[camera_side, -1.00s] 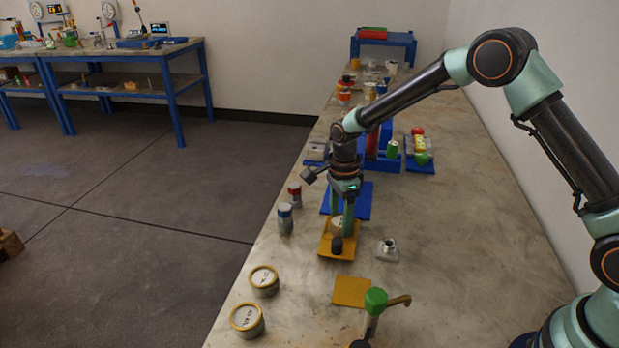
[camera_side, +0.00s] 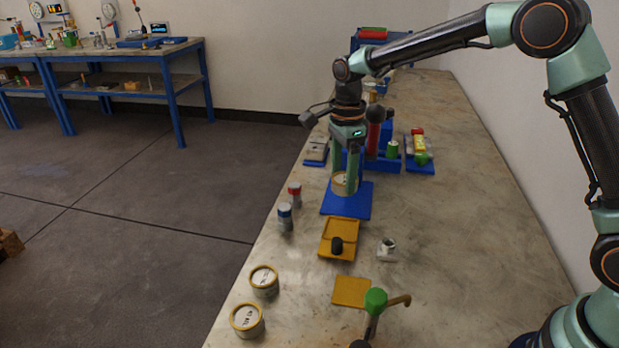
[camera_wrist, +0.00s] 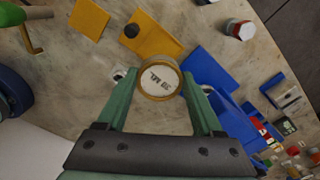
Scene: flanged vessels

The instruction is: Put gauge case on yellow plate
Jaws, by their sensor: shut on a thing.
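My gripper (camera_side: 347,176) is shut on a round pale gauge case (camera_side: 341,185) with a yellow rim and a lettered face. It is upright and appears raised. In the side view it overlaps the blue plate (camera_side: 352,207); its height is hard to tell. In the wrist view the gauge case (camera_wrist: 160,79) sits between my fingers, beside the yellow tray-like plate (camera_wrist: 160,43). That yellow plate (camera_side: 345,226) has a raised edge and a black knob (camera_side: 337,245) on it. A smaller flat yellow plate (camera_side: 351,291) lies nearer the camera, bare.
Two similar round cases (camera_side: 264,281) (camera_side: 247,320) stand at the front left. Red-topped (camera_side: 295,194) and blue-topped (camera_side: 285,217) jars stand left of the plates. A small metal flanged piece (camera_side: 387,250) is right. A green-topped tap-like part (camera_side: 375,303) stands in front. Blue fixtures stand behind.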

